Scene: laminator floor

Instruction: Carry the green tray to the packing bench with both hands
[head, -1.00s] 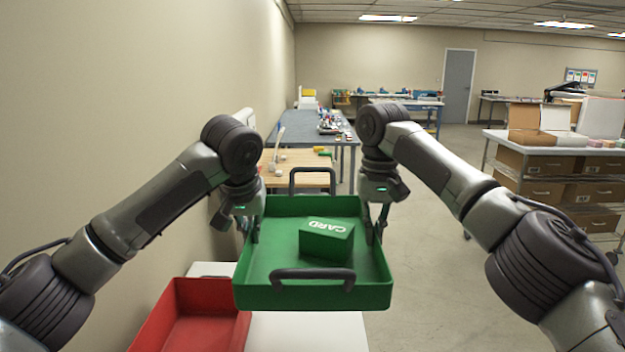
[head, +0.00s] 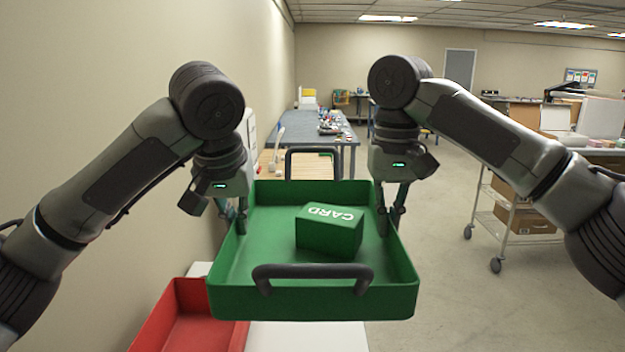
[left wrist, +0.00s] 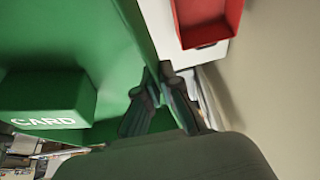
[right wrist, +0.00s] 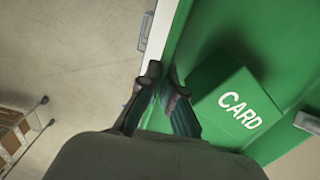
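The green tray (head: 312,302) is in the middle of the head view, held up above a white surface. It has a dark handle at its near end and another at its far end. A green box marked CARD (head: 330,231) sits inside it. My left gripper (head: 241,226) is shut on the tray's left wall; the left wrist view (left wrist: 155,88) shows its fingers on either side of the rim. My right gripper (head: 394,218) is shut on the right wall, with its fingers around the rim in the right wrist view (right wrist: 160,82).
A red tray (head: 190,318) lies low at the left on a white surface (head: 305,338). A wooden-topped bench (head: 272,160) and a blue-grey table (head: 345,132) stand ahead along the left wall. A wheeled cart (head: 487,212) stands right; the floor between is clear.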

